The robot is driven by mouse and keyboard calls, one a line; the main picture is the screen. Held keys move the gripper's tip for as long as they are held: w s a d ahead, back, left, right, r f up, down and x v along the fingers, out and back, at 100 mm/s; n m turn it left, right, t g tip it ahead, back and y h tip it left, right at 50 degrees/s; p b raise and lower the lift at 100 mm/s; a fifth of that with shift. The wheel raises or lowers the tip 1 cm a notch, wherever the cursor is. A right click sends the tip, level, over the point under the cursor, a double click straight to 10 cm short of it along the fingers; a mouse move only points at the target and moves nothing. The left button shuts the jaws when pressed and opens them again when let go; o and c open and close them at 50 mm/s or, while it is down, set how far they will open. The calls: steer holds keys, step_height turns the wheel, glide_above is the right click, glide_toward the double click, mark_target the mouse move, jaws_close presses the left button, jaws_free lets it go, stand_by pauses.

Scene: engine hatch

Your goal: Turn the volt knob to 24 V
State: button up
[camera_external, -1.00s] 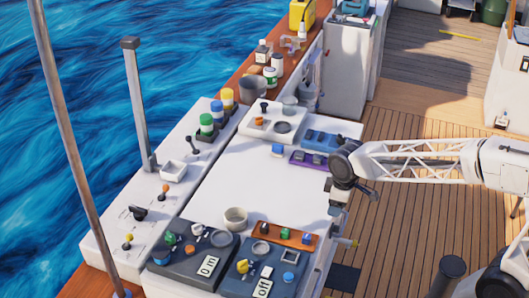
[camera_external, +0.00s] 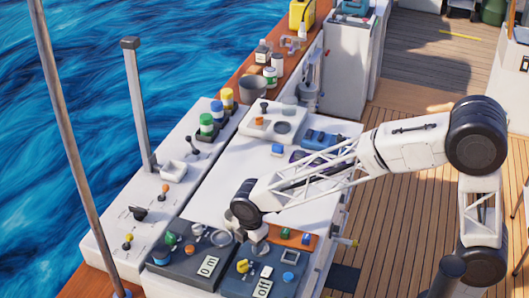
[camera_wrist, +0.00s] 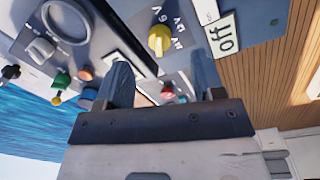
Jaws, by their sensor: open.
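In the external view the yellow knob (camera_external: 242,266) is on the right dark panel (camera_external: 232,285) at the front of the white counter. My gripper (camera_wrist: 163,75) is open and empty, with its two blue-grey fingers spread on either side below the knob in the wrist view. The fingers appear apart from the knob. In the external view my gripper (camera_external: 258,248) is over the back of that panel, partly hidden by the wrist.
An "Off" label (camera_wrist: 224,38) lies beside the knob. A second dark panel (camera_external: 180,265) with an "On" label (camera_external: 208,266) is to the left. An orange strip with a green knob (camera_external: 285,233) is close behind my gripper.

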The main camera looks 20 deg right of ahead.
mark_target(243, 262)
steer(key=shift+s+a+f+n, duration=0.15)
steer(key=shift+a+f+n, duration=0.1)
steer(key=shift+a, duration=0.35)
steer(key=shift+s+a+f+n, duration=0.1)
steer(key=shift+a+f+n, duration=0.15)
steer(key=shift+a, duration=0.3)
steer(key=shift+w+a+f, duration=0.1)
steer(key=shift+f, duration=1.85)
steer(key=shift+w+f, duration=0.1)
steer(key=shift+f, duration=1.8)
steer(key=c, duration=0.9)
